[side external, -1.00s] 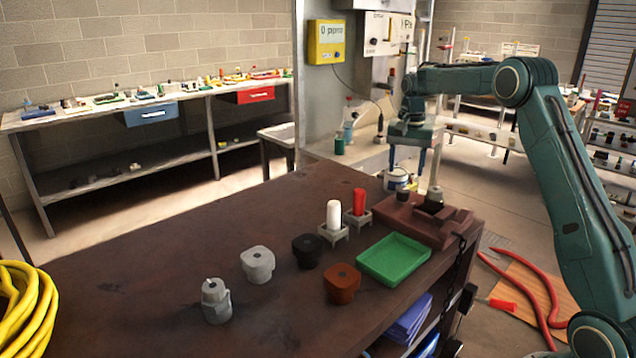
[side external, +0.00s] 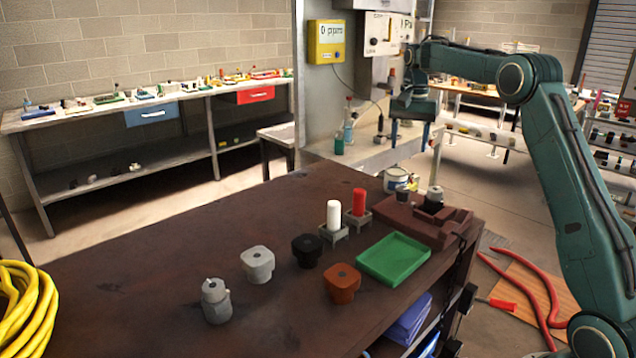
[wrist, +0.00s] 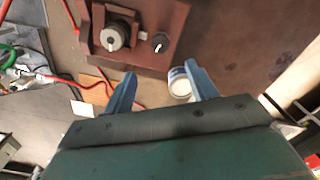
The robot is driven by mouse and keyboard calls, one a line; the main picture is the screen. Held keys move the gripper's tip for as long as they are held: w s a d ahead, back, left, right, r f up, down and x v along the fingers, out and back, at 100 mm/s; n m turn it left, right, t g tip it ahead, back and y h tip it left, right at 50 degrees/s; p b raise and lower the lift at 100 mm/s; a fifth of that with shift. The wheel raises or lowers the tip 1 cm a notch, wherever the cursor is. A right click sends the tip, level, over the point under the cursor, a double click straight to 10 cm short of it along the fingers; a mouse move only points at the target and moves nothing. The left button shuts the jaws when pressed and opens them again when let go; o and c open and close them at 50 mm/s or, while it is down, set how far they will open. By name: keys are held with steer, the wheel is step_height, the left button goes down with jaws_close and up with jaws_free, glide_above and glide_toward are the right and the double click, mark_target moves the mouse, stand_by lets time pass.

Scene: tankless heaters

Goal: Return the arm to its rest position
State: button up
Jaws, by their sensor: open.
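My gripper (side external: 410,138) hangs with its fingers pointing down, above the far right end of the dark brown bench (side external: 150,255). Its two blue fingers are apart, with nothing held between them, also in the wrist view (wrist: 160,74). Below it, apart from the fingers, is a reddish-brown fixture (side external: 455,222), also in the wrist view (wrist: 140,65). A grey knob (side external: 435,194) stands upright in the fixture, and a small black knob (side external: 403,196) sits beside it; the wrist view shows the grey knob (wrist: 113,38) and the black knob (wrist: 160,43).
A green tray (side external: 393,259), white cylinder (side external: 334,215), red cylinder (side external: 359,202), and grey, black and orange-brown parts stand on the bench. A metal panel with a yellow box (side external: 326,42) rises behind. A white bucket (side external: 396,179) stands beyond the bench.

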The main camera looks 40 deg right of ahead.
steer(key=s+a+r+n+t, duration=0.1)
steer(key=s+a+r+n, duration=0.25)
steer(key=s+a, duration=0.35)
steer(key=s+a+r+n+t, duration=0.25)
steer(key=s+a+r, duration=0.3)
steer(key=a, duration=0.45)
steer(key=s+a+f+n+t, duration=0.1)
steer(key=s+a+f+n, duration=0.2)
steer(key=s, duration=0.6)
steer(key=s+a+f+n+t, duration=0.1)
steer(key=s+a+f+n, duration=0.2)
steer(key=s, duration=0.7)
steer(key=a+f, duration=0.2)
steer(key=a, duration=0.1)
steer(key=shift+w, duration=0.1)
